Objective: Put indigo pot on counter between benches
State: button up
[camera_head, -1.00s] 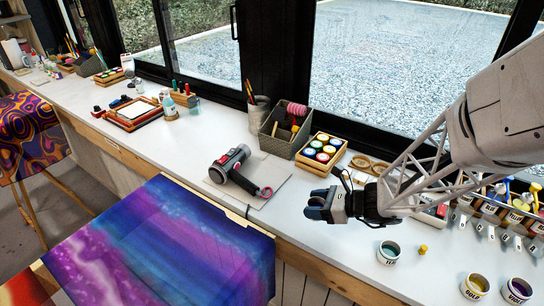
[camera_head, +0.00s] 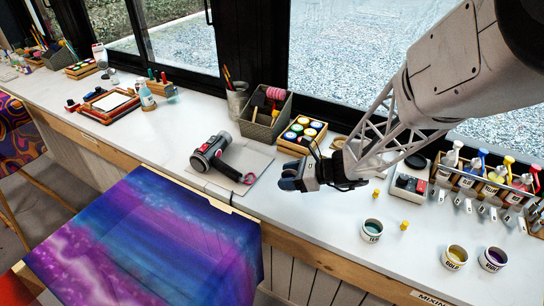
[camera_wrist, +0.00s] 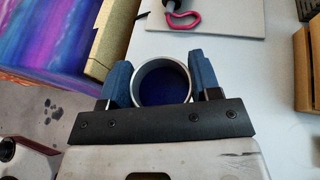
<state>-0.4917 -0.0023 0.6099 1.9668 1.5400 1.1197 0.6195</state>
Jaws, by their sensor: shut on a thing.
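My gripper (camera_head: 296,182) hangs over the white counter (camera_head: 330,224), near its front edge, to the right of the hair dryer. In the wrist view my gripper (camera_wrist: 161,88) has its blue fingers shut on a round pot (camera_wrist: 162,70) with a pale rim and dark blue inside, the indigo pot. The pot is upright as seen from above. In the head view the pot is hidden by the gripper. A bench draped with purple and blue silk (camera_head: 145,240) stands at the counter's front, left of the gripper.
A hair dryer (camera_head: 217,156) lies on a grey board. Pots marked TEAL (camera_head: 371,231), GOLD (camera_head: 454,258) and another (camera_head: 492,260) stand to the right.

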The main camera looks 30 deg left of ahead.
jog(key=w+a, duration=0.3)
jog(key=w+a+f, duration=0.1)
jog(key=w+a, duration=0.2)
jog(key=w, duration=0.1)
jog(key=w+a, duration=0.3)
jog(key=shift+w+f, duration=0.15)
jog(key=shift+w, duration=0.05)
jog(key=shift+f, duration=1.75)
jog(key=shift+f, duration=0.1)
jog(key=o, duration=0.9)
jog(key=shift+o, duration=0.2)
jog(key=shift+d, duration=0.1)
jog(key=v, duration=1.2)
